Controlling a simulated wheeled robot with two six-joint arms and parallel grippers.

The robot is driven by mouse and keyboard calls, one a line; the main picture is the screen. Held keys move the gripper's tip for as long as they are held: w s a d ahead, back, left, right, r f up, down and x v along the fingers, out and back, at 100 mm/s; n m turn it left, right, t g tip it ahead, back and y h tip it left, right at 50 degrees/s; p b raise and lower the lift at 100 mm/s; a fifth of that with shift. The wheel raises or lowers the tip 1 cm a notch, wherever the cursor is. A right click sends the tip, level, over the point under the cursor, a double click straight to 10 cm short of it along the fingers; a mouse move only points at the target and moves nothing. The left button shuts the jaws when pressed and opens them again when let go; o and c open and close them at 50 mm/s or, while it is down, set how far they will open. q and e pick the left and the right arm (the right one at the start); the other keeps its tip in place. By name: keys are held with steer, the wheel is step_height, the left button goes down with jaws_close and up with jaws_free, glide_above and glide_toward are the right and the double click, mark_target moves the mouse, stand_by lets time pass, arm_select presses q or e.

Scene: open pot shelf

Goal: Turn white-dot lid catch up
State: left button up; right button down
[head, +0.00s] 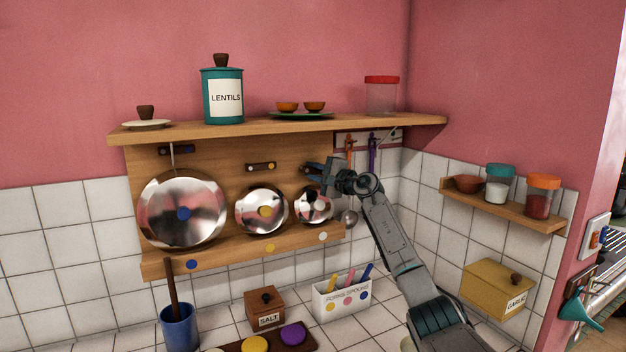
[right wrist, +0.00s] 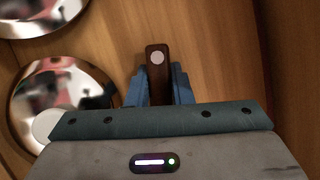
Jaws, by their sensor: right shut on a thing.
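The white-dot lid catch (right wrist: 157,66), a dark brown bar with a white dot near its end, is between my right gripper's blue fingers (right wrist: 159,88) in the right wrist view. My right gripper (head: 316,171) is shut on it at the board, above the white-dot lid (head: 313,205). Judging by the lids' places in the tilted wrist view, the catch lies about level, dot end to the left. In the head view the gripper mostly hides it. The shiny lid with its white knob (right wrist: 48,125) also shows in the wrist view. My left gripper is not in view.
The yellow-dot lid (head: 262,211) and large blue-dot lid (head: 182,213) hang to the left, under level catches (head: 261,167). The shelf (head: 270,128) is just above my gripper. A ladle (head: 348,217) and hanging utensils (head: 372,150) are close on the right.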

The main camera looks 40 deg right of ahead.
steer(key=shift+r+n+g, duration=0.15)
steer(key=shift+n+g, duration=0.35)
steer(key=shift+n, duration=0.6)
steer(key=c, duration=1.3)
jaws_free()
steer(key=shift+a, duration=0.1)
steer(key=shift+s, duration=0.15)
steer(key=shift+s+d+b, duration=0.2)
steer(key=shift+s+b, duration=0.1)
steer(key=s+b, duration=0.1)
steer(key=s, duration=0.2)
steer(key=s+d+b, duration=0.1)
steer(key=s+b, duration=0.1)
steer(key=s, duration=0.1)
steer(key=s+b, duration=0.1)
steer(key=s, duration=0.2)
steer(key=shift+s+d+r, duration=0.1)
steer(key=shift+s+d, duration=0.05)
steer(key=shift+s, duration=0.25)
